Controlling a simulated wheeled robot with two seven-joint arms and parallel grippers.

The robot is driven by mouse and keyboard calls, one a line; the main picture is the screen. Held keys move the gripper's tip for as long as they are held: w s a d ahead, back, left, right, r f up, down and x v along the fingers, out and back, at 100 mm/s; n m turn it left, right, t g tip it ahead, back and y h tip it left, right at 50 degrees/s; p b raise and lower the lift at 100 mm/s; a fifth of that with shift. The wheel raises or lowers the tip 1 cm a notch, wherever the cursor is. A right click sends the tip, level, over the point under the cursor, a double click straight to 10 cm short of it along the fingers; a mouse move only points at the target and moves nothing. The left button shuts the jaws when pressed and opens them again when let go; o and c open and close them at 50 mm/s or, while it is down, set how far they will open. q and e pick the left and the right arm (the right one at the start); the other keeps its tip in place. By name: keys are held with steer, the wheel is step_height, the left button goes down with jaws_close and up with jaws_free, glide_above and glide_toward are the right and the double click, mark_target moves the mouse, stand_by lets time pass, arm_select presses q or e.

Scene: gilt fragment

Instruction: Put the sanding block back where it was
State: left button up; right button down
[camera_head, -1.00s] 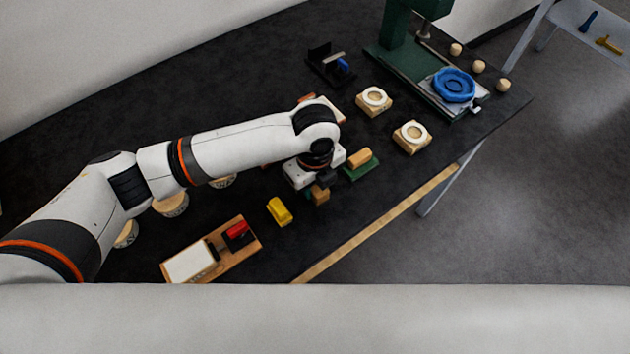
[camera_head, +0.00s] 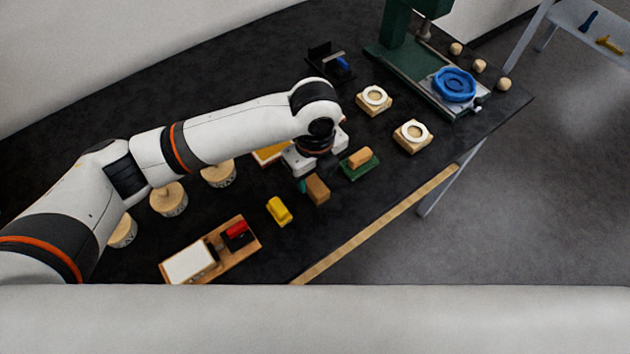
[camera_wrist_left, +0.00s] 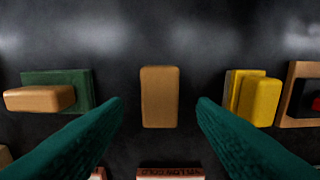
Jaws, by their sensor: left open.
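A plain tan-brown block (camera_head: 317,189), which looks like the sanding block, lies on the dark bench top. In the left wrist view the block (camera_wrist_left: 160,97) sits apart from both fingers, centred in the gap and beyond the tips. My left gripper (camera_head: 312,178) is open and empty, just behind and above the block. Its teal fingers also show in the left wrist view (camera_wrist_left: 160,108). A lighter tan block (camera_head: 360,157) rests on a green pad (camera_head: 362,171) to the right. A yellow block (camera_head: 279,211) lies to the left. My right gripper is out of view.
A wooden tray (camera_head: 246,252) with a white pad and red piece stands at front left. Two wooden blocks with white rings (camera_head: 412,135) and a green press (camera_head: 400,55) stand right. Round wooden pots (camera_head: 218,174) line my arm. The bench's front strip is clear.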

mark_target(316, 185)
arm_select(q)
step_height(316, 185, up, 8)
steer(key=shift+b, duration=0.35)
stand_by(0.4)
